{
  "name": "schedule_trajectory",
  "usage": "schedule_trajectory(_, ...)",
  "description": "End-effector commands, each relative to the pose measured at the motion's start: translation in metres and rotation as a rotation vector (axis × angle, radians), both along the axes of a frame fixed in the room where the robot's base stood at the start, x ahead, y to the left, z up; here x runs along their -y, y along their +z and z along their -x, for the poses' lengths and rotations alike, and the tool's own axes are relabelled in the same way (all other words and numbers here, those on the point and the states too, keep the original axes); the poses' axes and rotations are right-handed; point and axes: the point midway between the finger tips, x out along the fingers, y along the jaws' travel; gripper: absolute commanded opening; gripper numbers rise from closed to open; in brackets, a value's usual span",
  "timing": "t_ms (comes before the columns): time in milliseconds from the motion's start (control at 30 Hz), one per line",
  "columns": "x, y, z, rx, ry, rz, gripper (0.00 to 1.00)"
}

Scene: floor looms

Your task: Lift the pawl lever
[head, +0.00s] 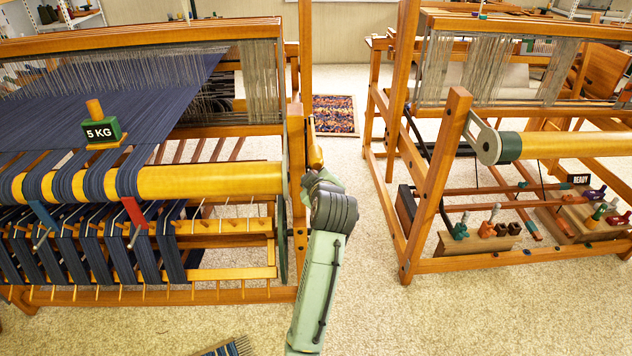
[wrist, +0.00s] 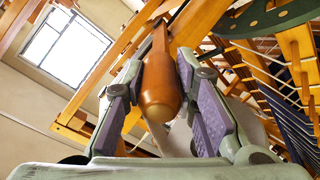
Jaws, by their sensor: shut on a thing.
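The pawl lever's turned wooden handle (head: 315,152) stands beside the right post of the left loom. In the wrist view the orange-brown handle (wrist: 160,85) lies between the purple finger pads, its rounded end toward the camera. My gripper (head: 318,178) is shut on the handle, with a finger on each side of it in the wrist view (wrist: 161,62). The lever's far end and the pawl itself are hidden or cannot be made out. A dark green wheel (head: 283,240) is seen edge-on beside the loom post and shows in the wrist view (wrist: 275,18).
A second loom (head: 440,180) stands to the right, with tools on wooden blocks (head: 478,242). Carpeted floor (head: 370,270) lies open between them. A patterned rug (head: 335,115) lies behind.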

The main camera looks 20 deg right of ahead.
Motion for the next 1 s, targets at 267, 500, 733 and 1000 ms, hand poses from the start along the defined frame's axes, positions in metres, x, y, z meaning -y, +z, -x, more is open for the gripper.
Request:
schedule_trajectory(267,-0.0003,0.0030,-0.0013,-0.007,0.000,-0.002,0.00)
schedule_trajectory(500,-0.0001,0.0034,-0.0011,-0.006,0.000,-0.001,0.38)
schedule_trajectory(733,0.0001,0.0026,-0.0007,-0.008,0.000,-0.001,0.46)
schedule_trajectory(1000,-0.0003,0.0048,0.0041,-0.007,-0.001,-0.001,0.46)
